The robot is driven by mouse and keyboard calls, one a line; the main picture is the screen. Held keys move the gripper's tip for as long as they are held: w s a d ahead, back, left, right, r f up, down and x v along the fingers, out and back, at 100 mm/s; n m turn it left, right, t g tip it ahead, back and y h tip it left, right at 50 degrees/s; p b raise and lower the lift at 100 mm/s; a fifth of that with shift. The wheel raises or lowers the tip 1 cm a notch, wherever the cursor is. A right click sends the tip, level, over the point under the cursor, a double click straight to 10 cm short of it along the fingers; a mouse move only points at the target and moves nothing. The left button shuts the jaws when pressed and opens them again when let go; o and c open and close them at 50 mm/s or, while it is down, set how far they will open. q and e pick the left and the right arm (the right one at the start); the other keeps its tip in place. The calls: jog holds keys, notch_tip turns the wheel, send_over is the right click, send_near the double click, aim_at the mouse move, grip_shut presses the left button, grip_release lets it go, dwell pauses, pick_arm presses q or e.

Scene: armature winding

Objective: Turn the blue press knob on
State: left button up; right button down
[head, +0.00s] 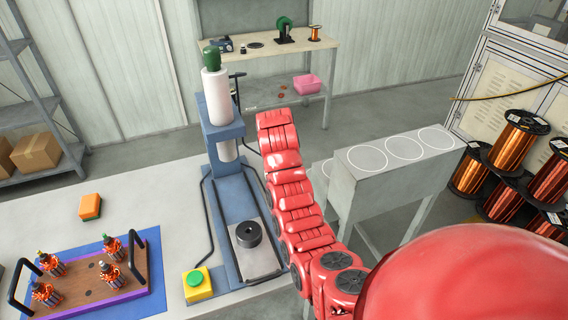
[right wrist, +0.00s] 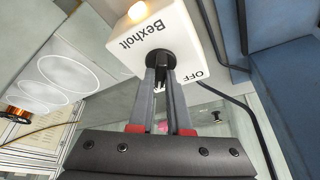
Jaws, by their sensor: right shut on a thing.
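In the right wrist view, a white box (right wrist: 178,22) bears the word "Bexholt" and an "OFF" mark, with a glowing lamp (right wrist: 138,11) near its top edge. A black knob (right wrist: 157,47) sits on the face of the box. My right gripper (right wrist: 161,72) is shut on this knob; its fingertips partly cover it, so its exact turn is hard to read. In the head view, the blue press (head: 222,130) stands on the table, and my red right arm reaches beside it. The knob and right gripper are hidden there. My left gripper is not in view.
On the table (head: 150,185) are a yellow box with a green button (head: 198,285), an orange sponge (head: 90,206) and a wooden tray (head: 85,292) with several armatures. A grey stand (head: 392,170) and copper spools (head: 515,140) are to the right. A black cable runs beside the press.

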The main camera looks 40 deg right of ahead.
jog(key=c, duration=0.9)
grip_release()
jog(key=shift+o, duration=0.2)
jog(key=p+v, duration=0.1)
jog(key=v, duration=0.2)
jog(key=shift+w+d+r, duration=0.1)
jog(key=shift+r, duration=0.05)
jog(key=p+v, duration=1.1)
jog(key=v, duration=0.3)
jog(key=shift+s, duration=0.2)
